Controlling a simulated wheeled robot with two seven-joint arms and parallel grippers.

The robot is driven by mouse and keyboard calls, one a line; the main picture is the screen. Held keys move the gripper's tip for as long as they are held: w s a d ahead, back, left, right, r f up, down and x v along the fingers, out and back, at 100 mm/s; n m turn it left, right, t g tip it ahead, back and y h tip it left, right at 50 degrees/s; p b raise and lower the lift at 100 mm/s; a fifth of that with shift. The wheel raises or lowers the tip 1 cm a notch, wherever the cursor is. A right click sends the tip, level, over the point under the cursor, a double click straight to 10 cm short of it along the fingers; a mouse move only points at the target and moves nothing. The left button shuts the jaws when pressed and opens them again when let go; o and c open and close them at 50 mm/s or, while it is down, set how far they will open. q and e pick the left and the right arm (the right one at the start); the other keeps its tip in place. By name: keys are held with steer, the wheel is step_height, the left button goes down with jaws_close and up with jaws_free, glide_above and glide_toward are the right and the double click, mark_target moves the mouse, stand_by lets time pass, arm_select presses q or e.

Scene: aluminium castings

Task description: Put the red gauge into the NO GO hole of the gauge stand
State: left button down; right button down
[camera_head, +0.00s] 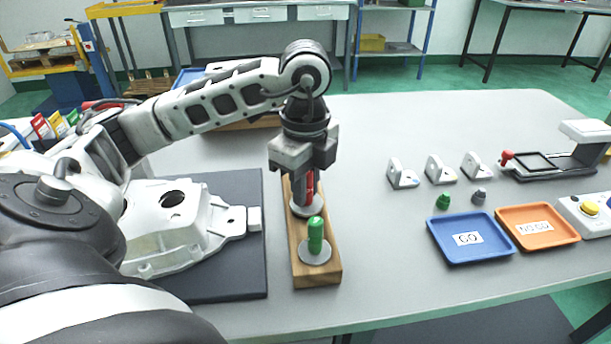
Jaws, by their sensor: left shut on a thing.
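The gauge stand (317,274) is a wooden block lying lengthwise on the table, with two pale round plates on top. A green gauge (315,235) stands upright at the near plate. My left gripper (307,172) points down over the far plate (306,207), shut on the red gauge (310,186). The red gauge is upright, with its lower end at or just above the far plate; I cannot tell whether it is in the hole. The fingers hide part of it. The hole labels are not readable. My right gripper is not in view.
A white aluminium casting (178,232) lies on a dark mat (222,290) left of the stand. To the right are a blue GO tray (452,257), an orange NO GO tray (553,242), small white blocks (403,174) and a black fixture (550,165). The table between is clear.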

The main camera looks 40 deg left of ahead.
arm_select(q)
steer(key=shift+f+b, duration=0.4)
steer(key=shift+f, duration=0.15)
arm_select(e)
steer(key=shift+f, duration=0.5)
arm_select(q)
steer(key=c, duration=1.2)
jaws_free()
steer(key=shift+r, duration=0.6)
step_height(320, 180, up, 15)
steer(key=p, duration=0.6)
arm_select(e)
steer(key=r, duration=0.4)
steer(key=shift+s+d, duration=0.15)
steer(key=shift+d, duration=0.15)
